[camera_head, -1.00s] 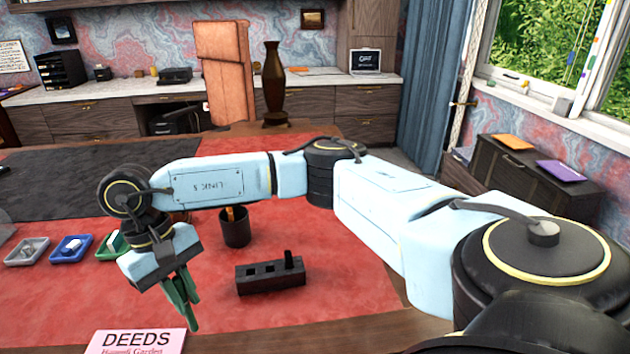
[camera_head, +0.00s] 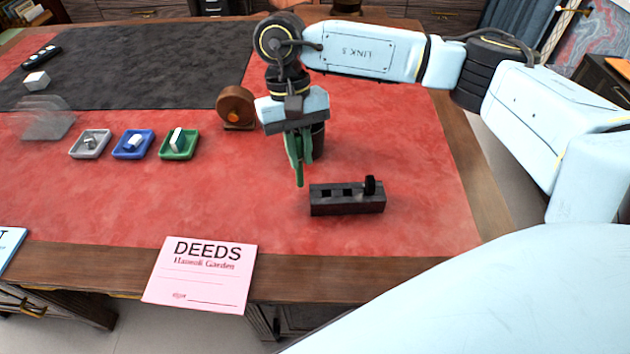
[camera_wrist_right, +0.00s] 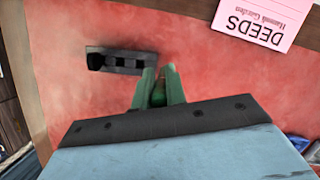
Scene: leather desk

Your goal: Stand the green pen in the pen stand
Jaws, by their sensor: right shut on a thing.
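The pen stand (camera_head: 333,206) is a dark block with a row of square holes on the red desk leather. A short black piece stands up at its right end in the head view. The stand also shows in the wrist view (camera_wrist_right: 128,69), where its black piece is at the left. My right gripper (camera_head: 300,160) has green fingers pointing down, just left of the stand and above the desk. It is shut on the green pen (camera_wrist_right: 158,95), which shows between the fingers in the wrist view. The fingers hide most of the pen. My left gripper is not in view.
A dark cup (camera_head: 318,142) stands behind my right gripper, partly hidden. A brown round object (camera_head: 236,107) is left of it. Grey (camera_head: 103,153), blue (camera_head: 118,153) and green (camera_head: 164,153) trays sit to the left. A pink DEEDS paper (camera_head: 200,274) lies at the front edge.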

